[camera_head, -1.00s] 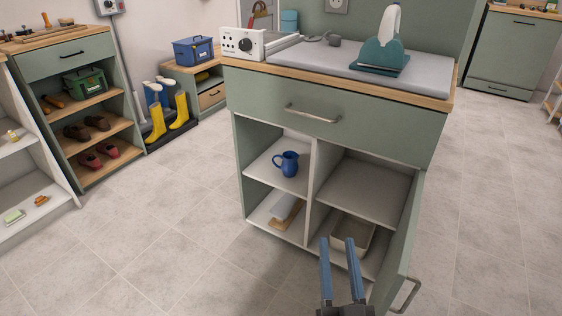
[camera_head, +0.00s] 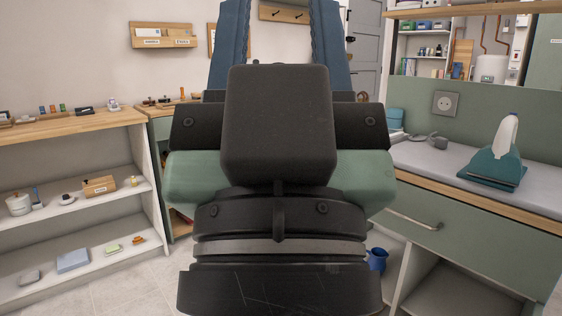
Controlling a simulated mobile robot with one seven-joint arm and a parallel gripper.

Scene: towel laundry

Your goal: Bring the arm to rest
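My gripper (camera_head: 279,20) is raised right in front of the camera, with its two blue fingers pointing up. The fingers stand wide apart and I see nothing between them but the far wall, so it is open and empty. The fingertips are cut off by the top edge. The dark gripper body and wrist fill the middle of the view and hide much of what is behind.
The workbench (camera_head: 442,232) with a teal iron (camera_head: 494,168) stands at right. A blue jug (camera_head: 377,259) shows in its lower shelf area beside my arm. A white shelf unit (camera_head: 155,185) with small items stands at left. Some tiled floor (camera_head: 150,285) shows between.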

